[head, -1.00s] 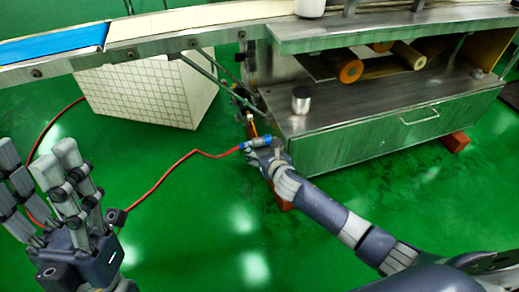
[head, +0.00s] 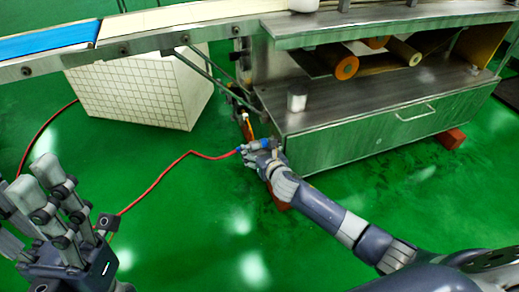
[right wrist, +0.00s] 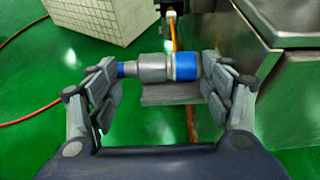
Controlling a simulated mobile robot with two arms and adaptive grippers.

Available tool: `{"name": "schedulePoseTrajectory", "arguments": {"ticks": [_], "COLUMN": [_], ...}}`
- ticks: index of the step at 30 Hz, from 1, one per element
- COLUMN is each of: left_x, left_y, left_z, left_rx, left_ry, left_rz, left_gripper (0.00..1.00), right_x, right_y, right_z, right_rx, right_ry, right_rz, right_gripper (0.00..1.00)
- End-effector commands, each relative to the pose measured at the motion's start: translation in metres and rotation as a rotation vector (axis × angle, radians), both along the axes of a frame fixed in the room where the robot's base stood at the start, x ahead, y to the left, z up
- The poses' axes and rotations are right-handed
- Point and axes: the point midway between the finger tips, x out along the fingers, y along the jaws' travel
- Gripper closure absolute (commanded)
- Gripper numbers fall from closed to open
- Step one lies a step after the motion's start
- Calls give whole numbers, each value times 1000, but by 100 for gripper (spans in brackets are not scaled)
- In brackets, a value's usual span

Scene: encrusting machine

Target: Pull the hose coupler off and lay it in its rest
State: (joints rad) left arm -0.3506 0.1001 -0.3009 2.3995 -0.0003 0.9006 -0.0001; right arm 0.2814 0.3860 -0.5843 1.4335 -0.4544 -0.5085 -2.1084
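The hose coupler (head: 257,145), blue and silver, hangs at the end of a red hose beside the machine's front left corner. In the right wrist view the coupler (right wrist: 155,68) lies crosswise, with a blue ring at its right end. My right gripper (head: 265,158) is at the coupler. Its fingers (right wrist: 160,82) stand wide apart near the coupler's two ends, the left one overlapping the hose end; I see no clear pinch. My left gripper (head: 45,200) is open and empty at the lower left. I cannot make out the rest for certain.
A grey plate (right wrist: 170,94) shows just below the coupler. The steel machine (head: 370,120) with a drawer stands right of it. The red hose (head: 160,183) runs left across the green floor. A white tiled box (head: 140,90) stands under the conveyor (head: 150,22).

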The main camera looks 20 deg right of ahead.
Motion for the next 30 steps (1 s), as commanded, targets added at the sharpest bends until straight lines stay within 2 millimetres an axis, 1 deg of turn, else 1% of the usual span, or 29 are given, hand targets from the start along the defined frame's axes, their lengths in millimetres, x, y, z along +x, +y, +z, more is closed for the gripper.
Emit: {"name": "schedulePoseTrajectory", "arguments": {"ticks": [1,11,14,20,30], "left_x": [0,0,0,0,0], "left_y": [0,1,1,0,0], "left_z": [-1,0,0,0,0], "left_rx": [0,-1,0,0,0], "left_ry": [0,-3,-2,-1,-1], "left_rz": [0,2,1,1,1], "left_gripper": [49,49,49,49,49], "right_x": [-7,-8,-11,-29,-76], "right_y": [-1,-3,-4,-4,-1], "right_z": [-15,-15,-14,-4,25], "right_rx": [2,0,-1,-3,-1], "right_ry": [28,31,30,26,8], "right_rz": [-8,-11,-11,-7,4], "right_gripper": [7,6,6,6,6]}}
